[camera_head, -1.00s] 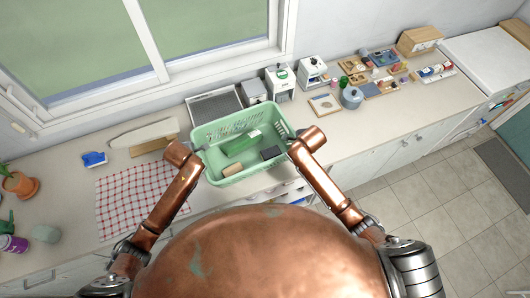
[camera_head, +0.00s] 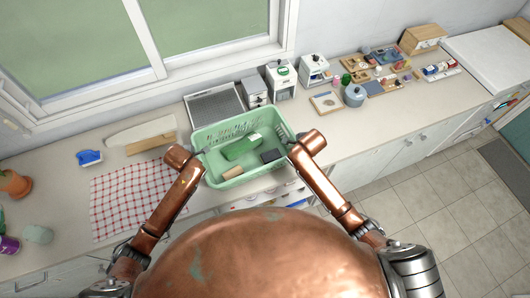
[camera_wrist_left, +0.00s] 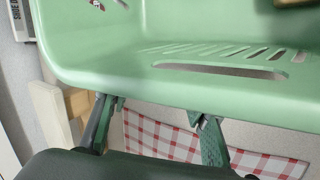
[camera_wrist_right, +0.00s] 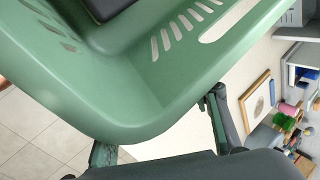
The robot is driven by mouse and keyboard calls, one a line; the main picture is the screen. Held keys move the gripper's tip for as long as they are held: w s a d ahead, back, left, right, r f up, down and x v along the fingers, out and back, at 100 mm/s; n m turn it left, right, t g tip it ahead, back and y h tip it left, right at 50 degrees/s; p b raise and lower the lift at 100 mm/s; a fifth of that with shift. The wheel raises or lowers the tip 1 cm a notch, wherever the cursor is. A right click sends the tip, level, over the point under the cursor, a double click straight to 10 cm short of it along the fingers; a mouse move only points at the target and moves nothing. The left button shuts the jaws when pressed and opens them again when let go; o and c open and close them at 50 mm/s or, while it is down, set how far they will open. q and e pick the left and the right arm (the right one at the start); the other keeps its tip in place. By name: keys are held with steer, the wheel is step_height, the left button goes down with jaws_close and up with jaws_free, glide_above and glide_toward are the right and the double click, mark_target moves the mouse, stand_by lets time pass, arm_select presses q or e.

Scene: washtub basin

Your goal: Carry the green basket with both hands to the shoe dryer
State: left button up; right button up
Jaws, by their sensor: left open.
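The green basket (camera_head: 236,177) is on the counter between my arms, holding a green box (camera_head: 242,146), a dark block (camera_head: 271,156) and a tan block (camera_head: 232,172). My left gripper (camera_head: 197,152) is at its left end; in the left wrist view its fingers (camera_wrist_left: 155,125) are spread beneath the basket's rim (camera_wrist_left: 190,97). My right gripper (camera_head: 292,143) is at its right end; in the right wrist view its fingers (camera_wrist_right: 160,130) are apart at the basket wall (camera_wrist_right: 110,95). A label with partial "SHOE" lettering (camera_wrist_left: 18,18) shows beyond the basket; a grey mesh-topped unit (camera_head: 214,105) stands behind it.
A checkered cloth (camera_head: 130,197), an ironing board (camera_head: 141,131) and a blue item (camera_head: 89,157) lie left. White appliances (camera_head: 281,80) stand behind right, with a picture frame (camera_head: 326,103) and a grey pot (camera_head: 354,95) beyond. The window wall bounds the back.

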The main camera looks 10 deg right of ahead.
arm_select(q)
steer(key=shift+d+r, duration=0.1)
steer(key=shift+d, duration=0.55)
arm_select(e)
steer(key=shift+a, duration=0.65)
arm_select(q)
steer(key=shift+a, duration=1.05)
arm_select(e)
steer(key=shift+d, duration=1.1)
arm_select(q)
steer(key=shift+o, duration=0.7)
steer(key=shift+s+a, duration=0.1)
steer(key=shift+a, duration=0.2)
arm_select(e)
steer(key=shift+s+d, duration=0.1)
steer(key=shift+d, duration=0.15)
arm_select(q)
steer(key=o, duration=0.4)
steer(key=shift+a, duration=0.25)
steer(key=shift+c, duration=0.2)
arm_select(e)
steer(key=shift+d, duration=0.25)
arm_select(q)
steer(key=shift+a, duration=0.1)
arm_select(e)
steer(key=o, duration=0.5)
steer(key=shift+d, duration=0.1)
